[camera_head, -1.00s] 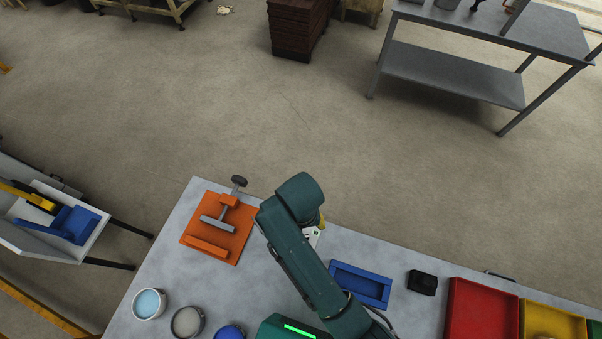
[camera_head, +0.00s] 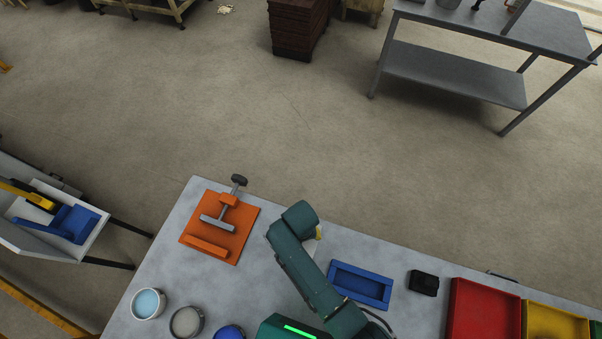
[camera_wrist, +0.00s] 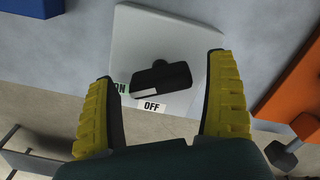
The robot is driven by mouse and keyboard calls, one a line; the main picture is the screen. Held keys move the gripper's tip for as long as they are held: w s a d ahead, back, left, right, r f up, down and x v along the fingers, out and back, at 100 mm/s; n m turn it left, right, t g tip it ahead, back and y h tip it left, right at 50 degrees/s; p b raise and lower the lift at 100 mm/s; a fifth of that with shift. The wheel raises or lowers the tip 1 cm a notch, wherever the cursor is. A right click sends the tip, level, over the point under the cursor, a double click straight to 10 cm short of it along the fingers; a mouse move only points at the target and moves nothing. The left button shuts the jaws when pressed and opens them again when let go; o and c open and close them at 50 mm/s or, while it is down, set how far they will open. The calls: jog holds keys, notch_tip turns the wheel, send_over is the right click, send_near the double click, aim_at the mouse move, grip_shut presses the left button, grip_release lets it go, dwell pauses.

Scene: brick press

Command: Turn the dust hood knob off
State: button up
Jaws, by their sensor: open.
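The dust hood knob (camera_wrist: 161,79) is a black bar-shaped handle with a white mark at its left end, in the wrist view. It sits on a pale plate (camera_wrist: 150,30) with a green ON label (camera_wrist: 119,88) at its left and a white OFF label (camera_wrist: 152,106) below it. The white-marked end lies close to the ON label. My gripper (camera_wrist: 160,95) is open, its two yellow fingers on either side of the knob, apart from it. In the head view my arm hides the knob and most of my gripper (camera_head: 318,232).
An orange press plate with a grey T-handle (camera_head: 220,222) lies left of my arm. A blue tray (camera_head: 360,286), a black block (camera_head: 423,283) and red and yellow bins (camera_head: 485,310) are at the right. Several round tubs (camera_head: 149,304) stand at the front left.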

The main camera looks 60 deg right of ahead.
jog(key=c, duration=1.2)
jog(key=shift+r+n, duration=0.1)
jog(key=shift+n, duration=0.3)
jog(key=shift+n+p, duration=0.75)
jog(key=shift+n, duration=0.15)
jog(key=n+p, duration=0.1)
jog(key=n, duration=0.2)
jog(key=shift+n, duration=0.3)
jog(key=n+p, duration=0.2)
jog(key=n, duration=0.3)
jog(key=shift+n, duration=0.4)
jog(key=o, duration=1.2)
